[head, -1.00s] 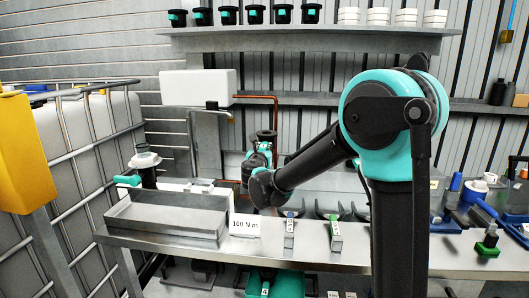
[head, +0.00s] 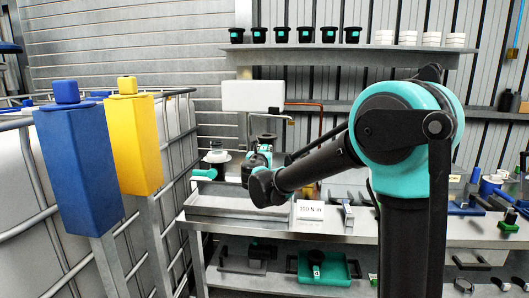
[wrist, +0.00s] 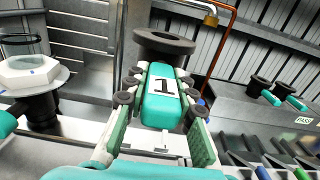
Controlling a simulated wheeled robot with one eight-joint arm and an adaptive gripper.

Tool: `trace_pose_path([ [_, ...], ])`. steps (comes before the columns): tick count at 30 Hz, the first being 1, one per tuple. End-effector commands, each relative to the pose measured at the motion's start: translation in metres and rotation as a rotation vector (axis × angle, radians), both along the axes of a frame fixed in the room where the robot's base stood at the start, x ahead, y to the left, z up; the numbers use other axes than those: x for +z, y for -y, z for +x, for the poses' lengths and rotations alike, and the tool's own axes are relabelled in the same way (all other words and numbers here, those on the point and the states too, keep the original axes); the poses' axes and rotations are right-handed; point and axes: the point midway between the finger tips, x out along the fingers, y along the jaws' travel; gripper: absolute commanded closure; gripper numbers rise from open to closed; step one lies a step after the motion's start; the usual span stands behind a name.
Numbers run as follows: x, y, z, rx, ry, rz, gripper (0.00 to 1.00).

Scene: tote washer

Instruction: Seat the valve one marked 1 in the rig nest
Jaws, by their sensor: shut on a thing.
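The valve marked 1 (wrist: 161,98) has a teal body with a white label and a dark round flange at its top. My gripper (wrist: 158,108) is shut around its body in the wrist view. In the head view, my gripper (head: 258,162) holds it above the right part of the bench tray, and the arm partly hides it. A dark stand with a white hexagonal top (wrist: 32,78) is at the left of the wrist view, apart from the valve. It also shows behind the tray in the head view (head: 217,155). I cannot tell whether this is the rig nest.
A metal tray (head: 225,226) and a 100 N m sign (head: 309,211) are on the bench. Yellow (head: 135,145) and blue (head: 78,170) posts stand by the caged tank at left. Two dark-and-teal valves (wrist: 265,92) sit near a PASS label at right in the wrist view.

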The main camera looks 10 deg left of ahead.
Motion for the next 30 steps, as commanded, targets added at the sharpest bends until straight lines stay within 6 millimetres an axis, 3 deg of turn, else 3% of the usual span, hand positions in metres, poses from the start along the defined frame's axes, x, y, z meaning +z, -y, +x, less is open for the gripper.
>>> trace_pose_path([
  [11, -0.004, 0.0, 0.0, 0.0, 0.001, 0.0, 1.0],
  [30, -0.052, 0.0, 0.0, 0.0, 0.001, 0.0, 1.0],
])
